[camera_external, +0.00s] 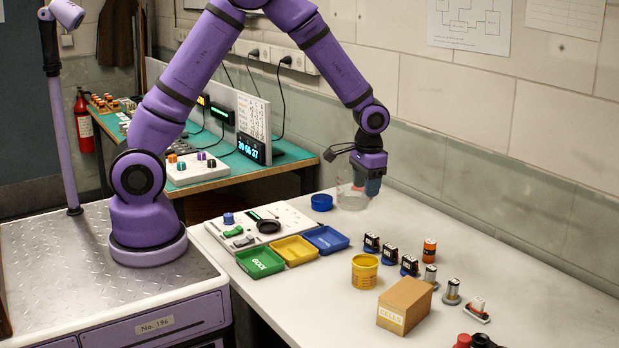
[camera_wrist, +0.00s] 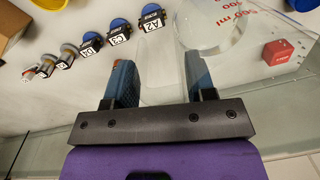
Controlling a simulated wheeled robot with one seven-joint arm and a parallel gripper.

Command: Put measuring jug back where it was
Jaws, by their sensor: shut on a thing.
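The measuring jug (camera_external: 350,197) is clear, with red markings, at the back of the white bench near the wall. In the wrist view the jug (camera_wrist: 207,28) shows a round rim or base and red "ml" print. My gripper (camera_external: 370,184) is shut on the jug. Its two blue-grey fingers stand either side of a clear part of the jug in the wrist view (camera_wrist: 159,78). I cannot tell whether the jug's base touches the bench or hangs just above it.
A blue round dish (camera_external: 321,202) stands just left of the jug. A red block (camera_wrist: 277,52) lies close by in the wrist view. Labelled servos (camera_external: 389,253), a yellow tub (camera_external: 365,271) and a cardboard box (camera_external: 405,304) stand nearer the front.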

